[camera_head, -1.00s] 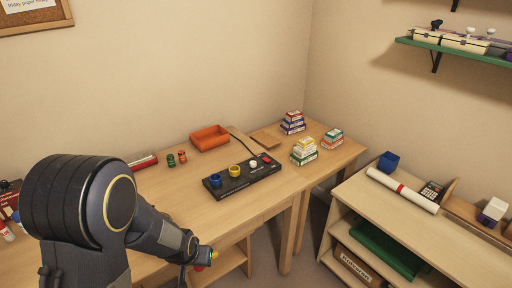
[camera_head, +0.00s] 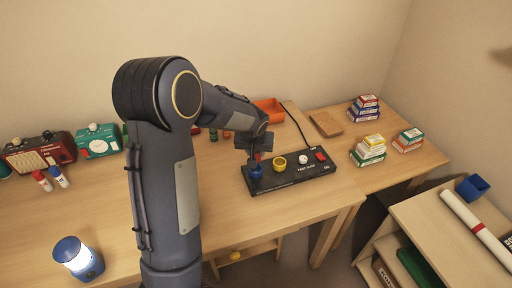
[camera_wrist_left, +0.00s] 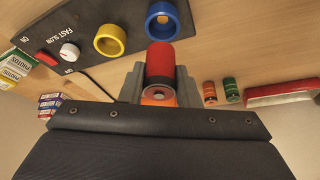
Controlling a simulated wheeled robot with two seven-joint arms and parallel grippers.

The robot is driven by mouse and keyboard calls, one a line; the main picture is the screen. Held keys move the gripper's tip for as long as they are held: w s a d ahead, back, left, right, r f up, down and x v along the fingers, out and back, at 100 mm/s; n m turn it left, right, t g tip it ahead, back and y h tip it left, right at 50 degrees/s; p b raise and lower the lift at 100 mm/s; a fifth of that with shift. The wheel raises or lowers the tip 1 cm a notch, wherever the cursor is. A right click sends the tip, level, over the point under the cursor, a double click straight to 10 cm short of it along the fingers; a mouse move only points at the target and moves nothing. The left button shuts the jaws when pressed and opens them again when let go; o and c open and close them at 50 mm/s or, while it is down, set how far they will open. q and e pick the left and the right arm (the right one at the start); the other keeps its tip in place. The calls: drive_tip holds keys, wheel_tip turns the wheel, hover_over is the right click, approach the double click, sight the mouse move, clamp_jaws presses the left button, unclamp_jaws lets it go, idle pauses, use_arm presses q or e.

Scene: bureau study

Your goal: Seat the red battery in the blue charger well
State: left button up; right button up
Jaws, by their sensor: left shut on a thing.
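The red battery (camera_wrist_left: 160,58) is held between the grey fingers of my left gripper (camera_wrist_left: 160,85) in the wrist view. In the head view my left gripper (camera_head: 257,149) is over the left end of the black charger (camera_head: 318,174), partly hidden by its own arm. A bit of the red battery (camera_head: 257,157) shows just above the blue charger well (camera_head: 256,173). In the wrist view the blue well (camera_wrist_left: 165,18) is an open ring beyond the battery, with no battery seen inside. The exact gap between them is hard to judge. My right gripper is out of view.
The yellow well (camera_head: 279,163) is beside the blue one, then a white knob (camera_head: 303,160) and red switch (camera_head: 320,156). Green (camera_wrist_left: 231,90) and orange (camera_wrist_left: 210,92) batteries stand near. An orange tray (camera_head: 270,110) is behind. A lantern (camera_head: 78,258) stands front left.

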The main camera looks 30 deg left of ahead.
use_arm(q)
drive_tip(key=shift+f+b, duration=1.55)
drive_tip(key=shift+f, duration=1.1)
drive_tip(key=shift+b, duration=0.45)
drive_tip(key=shift+f+b, duration=0.45)
drive_tip(key=o, duration=0.8)
drive_tip(key=shift+c, duration=0.2)
drive_tip(key=p+v, duration=0.5)
drive_tip(key=v, duration=0.6)
drive_tip(key=shift+p, duration=0.3)
